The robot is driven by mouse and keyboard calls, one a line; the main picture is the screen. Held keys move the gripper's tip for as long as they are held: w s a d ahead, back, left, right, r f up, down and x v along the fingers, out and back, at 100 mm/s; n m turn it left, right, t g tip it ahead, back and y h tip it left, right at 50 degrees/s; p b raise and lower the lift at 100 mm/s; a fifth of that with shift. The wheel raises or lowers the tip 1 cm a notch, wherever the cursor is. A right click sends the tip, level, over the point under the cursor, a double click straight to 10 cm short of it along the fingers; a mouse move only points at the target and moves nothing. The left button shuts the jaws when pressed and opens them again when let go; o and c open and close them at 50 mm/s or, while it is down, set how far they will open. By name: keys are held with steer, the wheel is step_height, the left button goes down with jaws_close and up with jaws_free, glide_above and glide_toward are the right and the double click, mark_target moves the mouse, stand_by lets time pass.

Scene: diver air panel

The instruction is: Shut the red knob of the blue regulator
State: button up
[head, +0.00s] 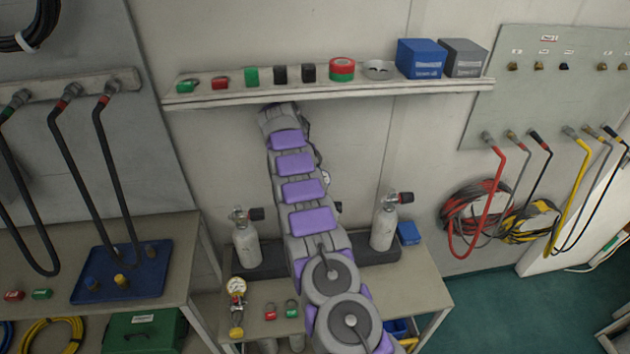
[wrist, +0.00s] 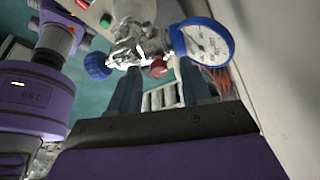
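In the wrist view, the blue regulator shows a blue-rimmed gauge (wrist: 208,43), a shiny metal body and a blue knob (wrist: 97,65) at left. Its red knob (wrist: 157,69) is small and faces me below the metal body. My gripper (wrist: 158,72) is open, with dark blue fingers on the left and right of the red knob in the picture. I cannot tell whether either finger touches it. In the head view my arm hides most of this regulator and my gripper.
In the head view, a low table (head: 420,290) holds bottles with valves (head: 246,243) and (head: 385,222) and a yellow gauge regulator (head: 236,290). A wall shelf (head: 340,88) with small items is above. A pale wall stands close at right in the wrist view.

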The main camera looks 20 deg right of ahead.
steer(key=shift+f+n+b, duration=0.2)
steer(key=shift+n+b, duration=0.1)
steer(key=shift+b, duration=1)
steer(key=shift+n+t+b, duration=0.3)
steer(key=shift+b, duration=0.75)
